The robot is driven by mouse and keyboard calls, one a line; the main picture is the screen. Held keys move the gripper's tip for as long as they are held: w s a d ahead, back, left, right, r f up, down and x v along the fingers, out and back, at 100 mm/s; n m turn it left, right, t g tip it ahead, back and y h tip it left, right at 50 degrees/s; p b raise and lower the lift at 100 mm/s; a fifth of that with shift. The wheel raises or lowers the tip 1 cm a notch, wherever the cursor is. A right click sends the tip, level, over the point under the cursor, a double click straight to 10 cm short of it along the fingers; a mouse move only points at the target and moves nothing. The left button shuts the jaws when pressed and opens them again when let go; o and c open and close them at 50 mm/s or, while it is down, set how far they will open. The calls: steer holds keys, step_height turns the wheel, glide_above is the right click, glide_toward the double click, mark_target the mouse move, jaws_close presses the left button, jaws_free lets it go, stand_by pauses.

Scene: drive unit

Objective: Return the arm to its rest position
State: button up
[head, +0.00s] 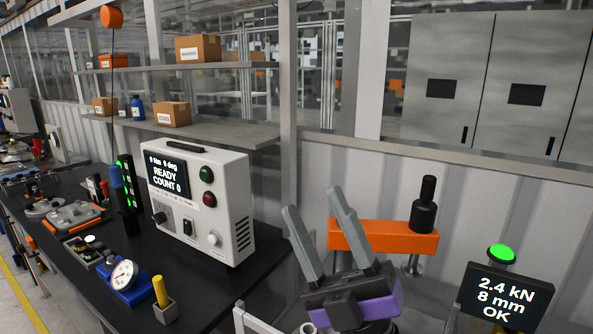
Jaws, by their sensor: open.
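My gripper (328,238) shows at the lower middle right in the head view, with two grey fingers pointing up and spread apart. It is open, and nothing shows between the fingers. Its dark and purple body sits below them at the bottom of the frame. The gripper appears in front of an orange bar (390,240) with a black knob (424,207) at its right end. I cannot tell whether the gripper touches the bar. Most of my arm is out of view.
A display (505,297) with a green button (501,254) stands at lower right. Shelves with boxes (198,48) are behind.

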steer(key=s+d+f+m+h, duration=0.3)
steer(key=d+f+m+h, duration=0.1)
steer(key=f+m+h, duration=0.3)
steer(key=s+d+f+m+t+h+b, duration=0.1)
steer(key=s+d+f+m+h, duration=0.3)
steer(key=f+m+h, duration=0.3)
steer(key=s+d+f+m+t+h, duration=0.1)
steer(key=s+d+f+m+h, duration=0.3)
steer(key=f+m+h, duration=0.3)
steer(key=shift+s+d+f+m, duration=0.1)
steer(key=shift+f+m, duration=0.15)
steer(key=shift+m, duration=0.35)
steer(key=shift+s+d+f+m, duration=0.1)
steer(key=shift+f+m, duration=0.15)
steer(key=shift+m, duration=0.35)
steer(key=s+d+f+g+b, duration=0.1)
steer(key=s+d+f+g, duration=0.1)
steer(key=s+f, duration=0.5)
steer(key=s+d+f+g+b, duration=0.1)
steer(key=s+d+f+g, duration=0.2)
steer(key=s, duration=1.2)
step_height(320, 180, down, 4)
steer(key=shift+s+f+g, duration=0.2)
steer(key=shift+f+g, duration=0.05)
steer(key=shift+g, duration=0.95)
